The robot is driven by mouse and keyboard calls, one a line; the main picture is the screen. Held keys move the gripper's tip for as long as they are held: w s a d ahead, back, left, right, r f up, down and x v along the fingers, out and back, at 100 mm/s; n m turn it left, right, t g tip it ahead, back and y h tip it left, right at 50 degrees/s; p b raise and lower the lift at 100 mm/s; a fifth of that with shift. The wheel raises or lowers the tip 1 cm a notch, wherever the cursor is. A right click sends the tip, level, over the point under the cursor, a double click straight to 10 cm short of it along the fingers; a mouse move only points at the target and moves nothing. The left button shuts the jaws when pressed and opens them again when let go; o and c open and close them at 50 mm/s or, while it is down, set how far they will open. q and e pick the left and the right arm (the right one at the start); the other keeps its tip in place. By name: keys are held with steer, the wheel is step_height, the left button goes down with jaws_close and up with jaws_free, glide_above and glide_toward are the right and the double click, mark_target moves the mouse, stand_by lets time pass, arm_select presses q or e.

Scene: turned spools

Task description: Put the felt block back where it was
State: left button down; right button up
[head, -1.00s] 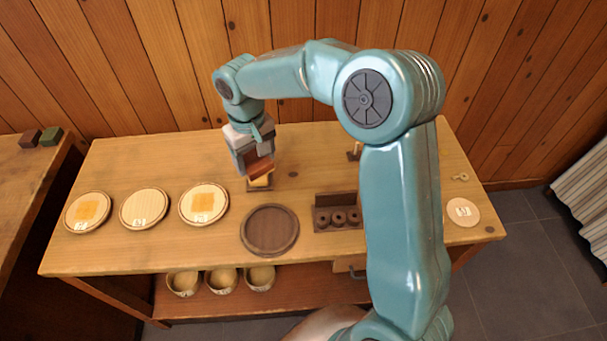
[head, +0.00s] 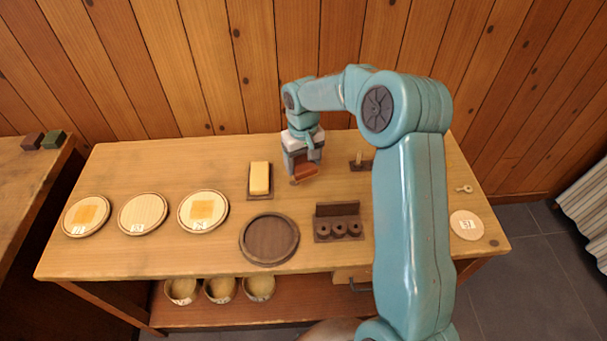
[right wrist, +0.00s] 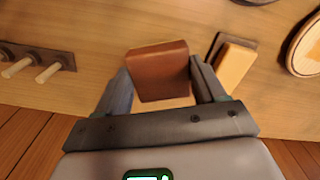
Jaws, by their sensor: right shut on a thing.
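The reddish-brown block, which I take to be the felt block (head: 304,174), is between the jaws of my right gripper (head: 303,163). The right wrist view also shows the block (right wrist: 158,72), with my right gripper's fingers (right wrist: 160,82) shut on its two sides. The block is low over the back of the table, a little tilted in the head view. I cannot tell whether it touches the wood. A yellow block (head: 260,178) sits in a small dark tray (head: 260,197) to its left. My left gripper is not in view.
A dark peg stand (head: 360,166) is right of the gripper. In front are a dark round tray (head: 270,239) and a rack with dark spools (head: 338,231). Pale round plates (head: 143,214) stand at the left. The wood around the held block is clear.

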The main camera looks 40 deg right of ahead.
step_height(320, 180, down, 6)
steer(key=shift+r, duration=0.1)
steer(key=shift+s, duration=0.1)
steer(key=shift+f, duration=0.2)
steer(key=o, duration=0.9)
steer(key=shift+o, duration=0.2)
steer(key=shift+r, duration=0.1)
